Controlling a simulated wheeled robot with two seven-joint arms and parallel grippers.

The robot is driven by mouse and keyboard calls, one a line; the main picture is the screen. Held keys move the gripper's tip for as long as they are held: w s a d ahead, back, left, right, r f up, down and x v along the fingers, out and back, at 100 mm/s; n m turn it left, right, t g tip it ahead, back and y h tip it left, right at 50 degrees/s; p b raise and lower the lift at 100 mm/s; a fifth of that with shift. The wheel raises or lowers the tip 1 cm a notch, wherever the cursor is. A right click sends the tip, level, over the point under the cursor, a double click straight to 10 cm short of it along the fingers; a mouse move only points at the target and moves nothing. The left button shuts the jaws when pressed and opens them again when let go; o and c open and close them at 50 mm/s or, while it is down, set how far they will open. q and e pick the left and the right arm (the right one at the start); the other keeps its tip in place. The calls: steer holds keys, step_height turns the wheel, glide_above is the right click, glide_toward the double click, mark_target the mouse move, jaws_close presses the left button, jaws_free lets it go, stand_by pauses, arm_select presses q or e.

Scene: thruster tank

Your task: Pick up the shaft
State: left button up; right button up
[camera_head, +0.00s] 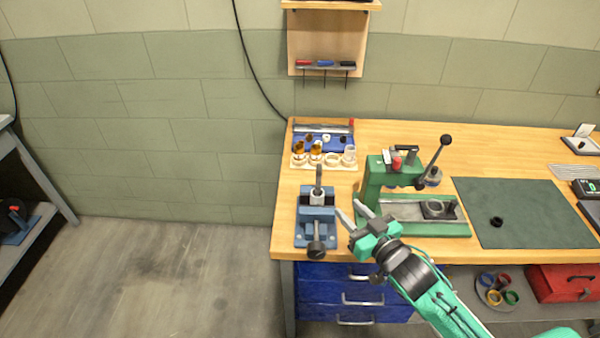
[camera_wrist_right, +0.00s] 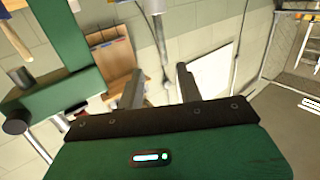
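The shaft (camera_head: 318,175) looks like a thin grey rod with a lighter, wider lower part. It stands upright in the blue vise (camera_head: 304,229) at the left front of the workbench. My right gripper (camera_head: 352,213) is just right of the vise, its two fingers apart and pointing up-left toward the vise. Nothing is between the fingers. In the right wrist view a thin metal rod with a pale thicker end, seemingly the shaft (camera_wrist_right: 161,45), hangs from the top edge, beyond the open right gripper (camera_wrist_right: 158,75). My left gripper is not in view.
A green press (camera_head: 375,185) with a lever stands close to the right of my gripper. Behind the vise is a wooden holder (camera_head: 299,165) with small bottles, and a blue tray (camera_head: 312,143). A dark green mat (camera_head: 545,215) lies to the right, mostly clear.

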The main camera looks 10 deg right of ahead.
mark_target(320, 177)
steer(key=x, duration=0.3)
steer(key=r+p+x, duration=0.1)
steer(key=x, duration=0.2)
steer(key=p+x, duration=0.1)
steer(key=x, duration=0.1)
steer(key=shift+w+a+r, duration=0.2)
steer(key=shift+w+r, duration=0.1)
steer(key=shift+w, duration=0.1)
steer(key=p+x, duration=0.2)
steer(key=x, duration=0.2)
steer(key=shift+w+a+f+p, duration=0.1)
steer(key=shift+w+a+p, duration=0.1)
steer(key=shift+p, duration=0.2)
steer(key=shift+w+f, duration=0.1)
steer(key=shift+w, duration=0.25)
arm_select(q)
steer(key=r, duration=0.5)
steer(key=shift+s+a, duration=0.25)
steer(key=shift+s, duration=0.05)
arm_select(e)
jaws_close()
